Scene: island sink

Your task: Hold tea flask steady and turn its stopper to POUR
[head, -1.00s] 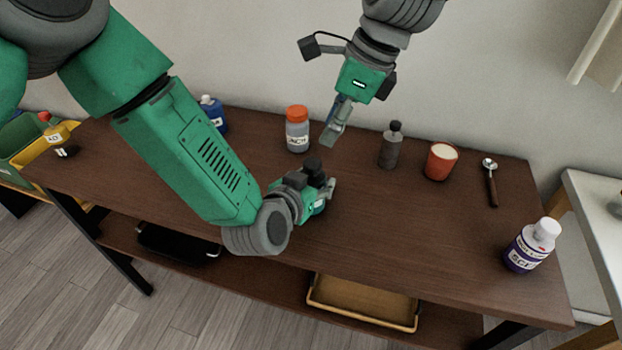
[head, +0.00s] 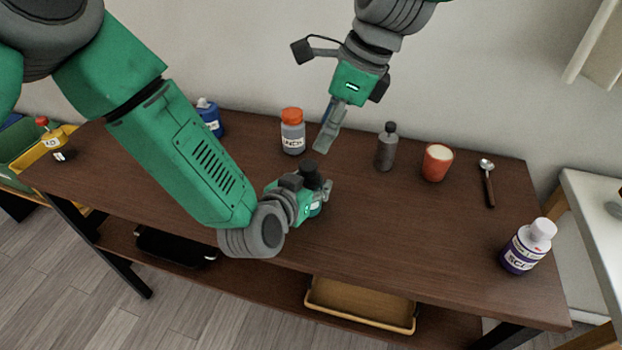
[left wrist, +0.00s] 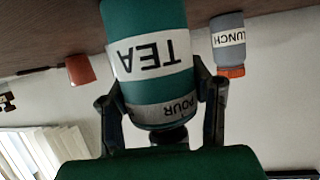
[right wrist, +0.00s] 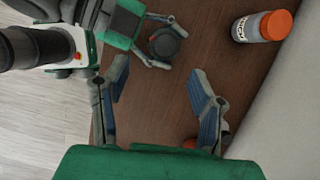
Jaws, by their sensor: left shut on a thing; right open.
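The tea flask (left wrist: 148,22) is teal with a white TEA label and a grey POUR band, upside down in the left wrist view. My left gripper (left wrist: 160,100) is shut on it near that band. In the head view, my left gripper (head: 318,196) hides most of the flask, which stands upright. Its dark stopper (head: 310,172) shows on top. In the right wrist view the stopper (right wrist: 165,42) is a dark disc with a small red mark. My right gripper (head: 325,140) is open and empty, above and behind the flask; its fingers (right wrist: 158,80) are apart from the stopper.
Behind the flask stand a grey LUNCH jar (head: 292,138) with an orange lid, a dark bottle (head: 386,152) and a red cup (head: 436,165). A spoon (head: 489,185) and a purple bottle (head: 523,250) are at the right. The table (head: 400,225) is clear right of the flask.

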